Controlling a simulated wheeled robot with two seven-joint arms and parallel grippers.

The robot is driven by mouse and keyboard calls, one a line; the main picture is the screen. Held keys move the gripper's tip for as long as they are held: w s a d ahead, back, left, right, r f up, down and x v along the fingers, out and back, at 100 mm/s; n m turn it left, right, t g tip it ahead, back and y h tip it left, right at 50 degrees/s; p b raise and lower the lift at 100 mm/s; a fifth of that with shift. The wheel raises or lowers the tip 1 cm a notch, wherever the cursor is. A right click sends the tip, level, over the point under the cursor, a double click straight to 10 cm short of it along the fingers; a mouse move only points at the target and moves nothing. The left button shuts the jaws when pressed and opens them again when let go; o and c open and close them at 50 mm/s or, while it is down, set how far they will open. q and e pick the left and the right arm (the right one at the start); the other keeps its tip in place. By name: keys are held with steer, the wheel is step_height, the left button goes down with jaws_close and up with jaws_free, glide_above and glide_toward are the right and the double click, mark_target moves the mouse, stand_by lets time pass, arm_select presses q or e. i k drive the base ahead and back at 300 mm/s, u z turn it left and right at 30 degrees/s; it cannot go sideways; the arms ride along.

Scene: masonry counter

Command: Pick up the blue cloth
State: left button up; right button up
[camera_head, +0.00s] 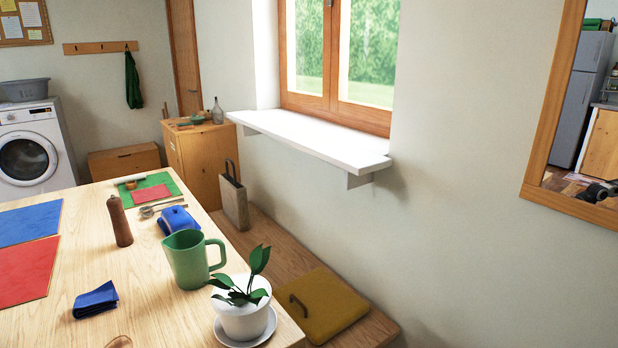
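A folded dark blue cloth (96,301) lies on the near part of the wooden table (150,275), left of the green pitcher. A second blue item (178,221), brighter and rounded, sits farther back behind the pitcher; I cannot tell what it is. Neither of my grippers is in view.
A green pitcher (188,260) and a potted plant (243,318) stand right of the cloth. A brown pepper mill (119,222) stands behind it. Red (27,272) and blue (30,224) mats lie left. A white shelf (310,136) juts from the wall.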

mark_target(104, 297)
steer(key=u, duration=1.45)
